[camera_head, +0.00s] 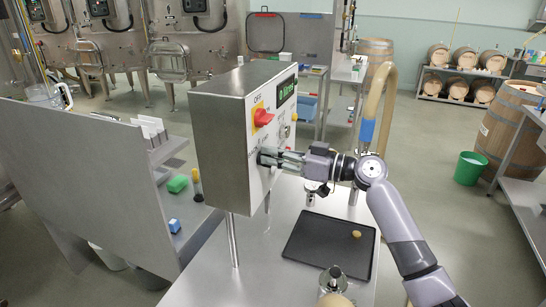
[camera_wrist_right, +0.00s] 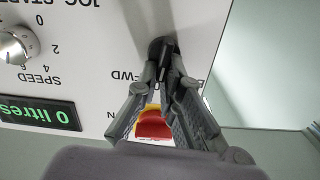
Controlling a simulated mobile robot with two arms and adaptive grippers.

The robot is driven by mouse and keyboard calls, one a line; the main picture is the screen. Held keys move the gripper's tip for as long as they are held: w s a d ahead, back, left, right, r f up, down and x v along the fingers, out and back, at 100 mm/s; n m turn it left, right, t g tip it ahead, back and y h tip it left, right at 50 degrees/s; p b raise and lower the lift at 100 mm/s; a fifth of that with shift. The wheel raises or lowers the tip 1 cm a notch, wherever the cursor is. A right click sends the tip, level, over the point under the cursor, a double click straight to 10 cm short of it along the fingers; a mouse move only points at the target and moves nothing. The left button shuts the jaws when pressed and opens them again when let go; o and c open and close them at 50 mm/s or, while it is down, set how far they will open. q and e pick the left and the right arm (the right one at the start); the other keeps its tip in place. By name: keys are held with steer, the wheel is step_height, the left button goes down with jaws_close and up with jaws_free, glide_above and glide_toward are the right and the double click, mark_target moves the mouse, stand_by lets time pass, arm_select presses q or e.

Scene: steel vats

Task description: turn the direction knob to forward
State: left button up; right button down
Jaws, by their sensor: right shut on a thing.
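The grey control box (camera_head: 225,150) stands on posts above a steel table, its white panel (camera_head: 262,115) facing right. My right gripper (camera_head: 266,158) reaches the lower part of this panel from the right. In the right wrist view, where the lettering is upside down, my right gripper (camera_wrist_right: 167,75) is shut on a small black knob (camera_wrist_right: 161,48), the direction knob. Part of a label ending in "WD" shows beside it. The fingers hide part of the knob, and I cannot tell its exact setting. My left gripper is out of view.
The red switch on yellow (camera_head: 262,117) sits above the gripper on the panel; it also shows in the wrist view (camera_wrist_right: 153,124). A speed knob (camera_wrist_right: 14,46) and a "0 litres" display (camera_wrist_right: 40,114) are nearby. A black tray (camera_head: 310,255) lies below my right arm.

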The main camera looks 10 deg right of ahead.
steer(key=shift+w+d+f+m+b, duration=0.15)
steer(key=shift+m+b, duration=0.1)
steer(key=shift+m, duration=1.05)
steer(key=shift+w+d+m+b, duration=0.1)
steer(key=shift+w+m+b, duration=0.1)
steer(key=shift+m, duration=1.1)
steer(key=shift+w+d+f+m+b, duration=0.1)
steer(key=shift+m+b, duration=0.15)
steer(key=shift+m, duration=1.05)
steer(key=c, duration=1.7)
jaws_free()
steer(key=v, duration=1.2)
